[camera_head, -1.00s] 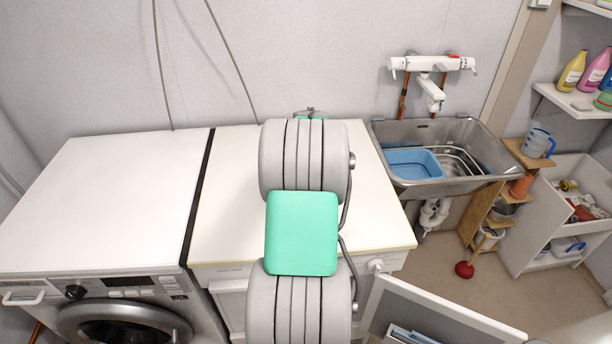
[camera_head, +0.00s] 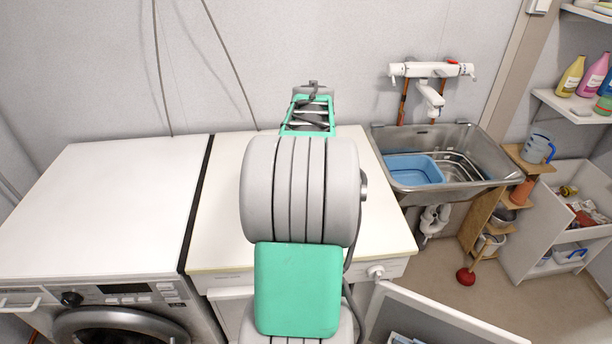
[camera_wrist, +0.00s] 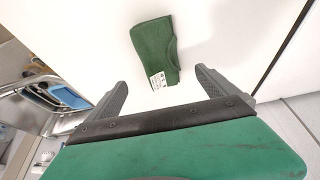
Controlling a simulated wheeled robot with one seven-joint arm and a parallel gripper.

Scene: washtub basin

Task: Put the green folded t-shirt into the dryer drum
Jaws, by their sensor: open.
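The green folded t-shirt (camera_wrist: 153,50) lies on a white top in the wrist view, with a small white label at its lower edge. In the head view it is hidden behind my arm. My gripper (camera_wrist: 160,80) is open and empty, its two dark fingers spread, with the t-shirt ahead of the gap between them. A front-loading machine (camera_head: 120,325) with a round dark door stands at the lower left of the head view. Its door looks closed, and the drum inside cannot be seen. I cannot tell from its look whether it is the dryer.
A second white top (camera_head: 215,220) adjoins the left machine across a dark gap. A metal sink (camera_head: 480,135) with a blue basin (camera_head: 415,168) stands to the right. A white open panel (camera_head: 450,318) juts out in front at lower right. The left machine's top (camera_head: 105,205) is clear.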

